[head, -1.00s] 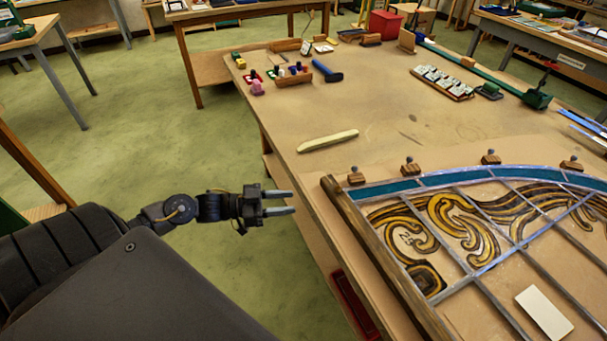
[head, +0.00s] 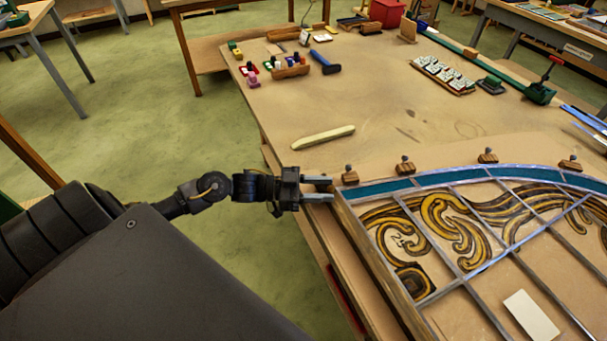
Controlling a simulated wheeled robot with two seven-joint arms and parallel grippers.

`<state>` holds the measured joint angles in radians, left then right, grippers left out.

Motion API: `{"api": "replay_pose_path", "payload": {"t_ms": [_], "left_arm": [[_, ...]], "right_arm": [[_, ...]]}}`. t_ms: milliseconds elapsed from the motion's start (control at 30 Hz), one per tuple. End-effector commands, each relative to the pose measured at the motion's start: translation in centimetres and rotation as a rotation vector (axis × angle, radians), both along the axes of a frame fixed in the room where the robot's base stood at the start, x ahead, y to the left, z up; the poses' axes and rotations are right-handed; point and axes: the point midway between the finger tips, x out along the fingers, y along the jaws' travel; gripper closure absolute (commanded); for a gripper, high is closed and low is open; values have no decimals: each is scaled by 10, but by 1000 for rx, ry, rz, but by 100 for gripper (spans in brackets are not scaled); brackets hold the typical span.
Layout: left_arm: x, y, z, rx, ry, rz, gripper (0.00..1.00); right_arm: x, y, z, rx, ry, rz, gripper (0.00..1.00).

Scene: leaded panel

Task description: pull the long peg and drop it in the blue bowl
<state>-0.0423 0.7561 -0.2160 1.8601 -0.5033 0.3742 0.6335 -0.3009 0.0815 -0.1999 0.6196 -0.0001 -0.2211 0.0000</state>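A small wooden block with a dark-headed peg (head: 348,168) stands just right of the fingertips. Similar pegged blocks (head: 405,165), (head: 487,156), (head: 569,163) line the curved top edge of the leaded panel (head: 470,225). I cannot tell which peg is the long one. No blue bowl shows in this view. My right gripper is not in view.
A wooden bar (head: 385,270) runs along the panel's left side. A pale strip (head: 323,138) lies on the bare table (head: 380,95) behind. A blue-handled tool (head: 325,62), small bottles (head: 290,70) and a white card (head: 531,316) lie farther off or on the panel.

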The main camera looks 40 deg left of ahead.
Motion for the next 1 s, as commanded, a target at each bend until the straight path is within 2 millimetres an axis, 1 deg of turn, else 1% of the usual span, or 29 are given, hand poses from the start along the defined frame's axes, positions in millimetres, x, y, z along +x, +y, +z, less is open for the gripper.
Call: {"api": "replay_pose_path", "payload": {"t_ms": [100,200,533,567,800,867,900,933,1000], "left_arm": [[8,-11,2,-2,-2,1,61],[12,-16,1,-1,-1,2,61],[14,-19,0,0,0,1,61],[14,-19,0,0,0,1,62],[13,-19,0,0,0,1,93],[13,-19,0,0,0,1,100],[13,-19,0,0,0,1,100],[13,-19,0,0,0,1,88],[13,-19,0,0,0,1,97]], "right_arm": [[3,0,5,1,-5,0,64],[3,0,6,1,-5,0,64],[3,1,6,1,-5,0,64],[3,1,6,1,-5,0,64],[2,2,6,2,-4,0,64],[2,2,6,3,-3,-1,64],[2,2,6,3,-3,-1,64],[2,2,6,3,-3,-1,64],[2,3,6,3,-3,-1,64]]}}
